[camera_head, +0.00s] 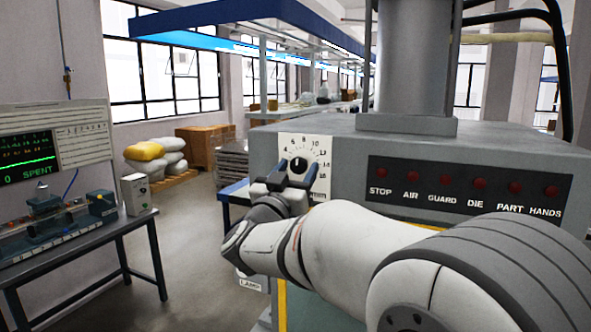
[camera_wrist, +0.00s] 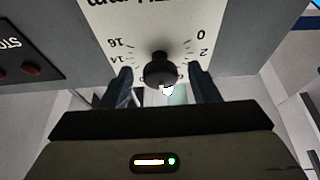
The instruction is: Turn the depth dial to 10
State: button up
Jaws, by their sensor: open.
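The depth dial is a round black knob (camera_head: 298,165) on a white scale plate (camera_head: 318,146) at the left of the grey machine's front. Numbers such as 4, 6, 8, 10, 12 and 14 show around it. In the wrist view the knob (camera_wrist: 159,69) appears upside down, with a white mark on its lower edge. The exact number it points to is not clear. My gripper (camera_head: 294,168) is open, with one finger on each side of the knob. The wrist view also shows my gripper (camera_wrist: 162,82) open, with gaps between its fingers and the knob.
Right of the dial is a dark panel (camera_head: 463,190) with red lamps labelled STOP, AIR, GUARD, DIE, PART and HANDS. A bench with a screen (camera_head: 28,156) reading SPENT stands at left. Open floor (camera_head: 190,235) lies between bench and machine.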

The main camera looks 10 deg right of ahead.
jog(key=c, duration=1)
jog(key=shift+o, duration=0.2)
jog(key=shift+f+m+b, duration=0.15)
jog(key=shift+m+b, duration=0.35)
jog(key=shift+b, duration=0.15)
jog(key=m+g+h+b, duration=0.1)
jog(key=m+b, duration=0.1)
jog(key=b, duration=0.1)
jog(key=shift+a+f, duration=0.15)
jog(key=m+b, duration=0.1)
jog(key=m+g+h+b, duration=0.1)
jog(key=m, duration=0.1)
jog(key=m+g+b, duration=0.1)
jog(key=m, duration=0.1)
jog(key=shift+w+r+h, duration=0.1)
jog(key=shift+r+h, duration=0.15)
jog(key=shift+h, duration=0.15)
jog(key=shift+m+g+b, duration=0.3)
jog(key=shift+m, duration=0.1)
jog(key=shift+r, duration=0.1)
jog(key=o, duration=1)
jog(key=shift+c, duration=0.2)
